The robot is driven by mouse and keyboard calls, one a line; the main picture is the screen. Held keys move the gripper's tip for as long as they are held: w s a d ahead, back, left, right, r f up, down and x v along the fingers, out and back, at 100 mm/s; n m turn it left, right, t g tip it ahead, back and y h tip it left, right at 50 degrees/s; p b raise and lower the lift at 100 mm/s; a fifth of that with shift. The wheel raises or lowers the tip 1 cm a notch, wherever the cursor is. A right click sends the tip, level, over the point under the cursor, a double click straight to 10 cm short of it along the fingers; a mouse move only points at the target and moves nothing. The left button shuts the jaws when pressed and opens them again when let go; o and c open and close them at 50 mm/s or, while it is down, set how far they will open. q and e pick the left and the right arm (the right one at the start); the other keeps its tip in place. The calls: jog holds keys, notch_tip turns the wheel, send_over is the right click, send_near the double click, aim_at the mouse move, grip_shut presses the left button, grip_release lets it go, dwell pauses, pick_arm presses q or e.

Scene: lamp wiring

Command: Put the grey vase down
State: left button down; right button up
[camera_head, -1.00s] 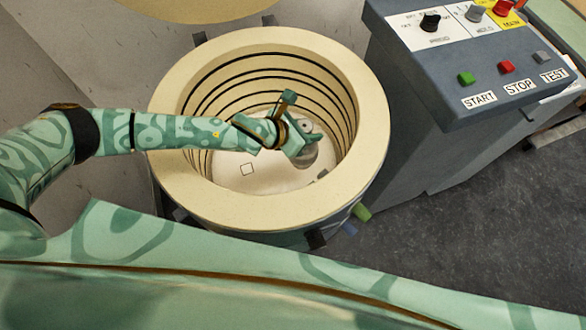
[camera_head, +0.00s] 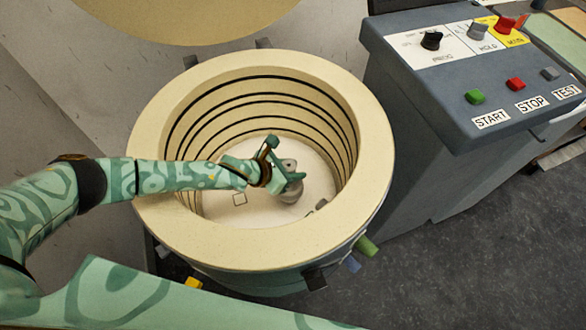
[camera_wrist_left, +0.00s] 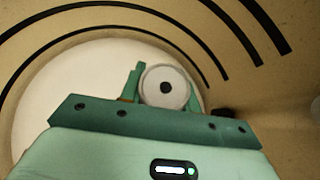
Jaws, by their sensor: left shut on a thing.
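The grey vase (camera_head: 290,192) is inside the round cream kiln (camera_head: 160,225), low over or on its pale floor; I cannot tell whether it touches. My left gripper (camera_head: 286,178) is shut on it, with the arm reaching in over the kiln's left rim. In the left wrist view the vase (camera_wrist_left: 165,86) shows from above as a pale round top with a dark hole, between the green fingers of my left gripper (camera_wrist_left: 163,92). The vase's lower part is partly hidden. My right gripper is not in view.
The kiln wall with dark coil rings (camera_head: 270,95) surrounds the arm closely. A grey control box (camera_head: 450,90) with START, STOP and TEST buttons stands right. A large cream disc (camera_head: 190,15) is behind.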

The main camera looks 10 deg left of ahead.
pick_arm(q)
jog(key=c, duration=1)
grip_release()
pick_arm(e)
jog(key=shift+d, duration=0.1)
pick_arm(q)
jog(key=shift+r, duration=0.25)
jog(key=p+v, duration=0.4)
jog(key=v, duration=0.8)
jog(key=shift+f+p, duration=0.15)
jog(key=shift+p, duration=0.25)
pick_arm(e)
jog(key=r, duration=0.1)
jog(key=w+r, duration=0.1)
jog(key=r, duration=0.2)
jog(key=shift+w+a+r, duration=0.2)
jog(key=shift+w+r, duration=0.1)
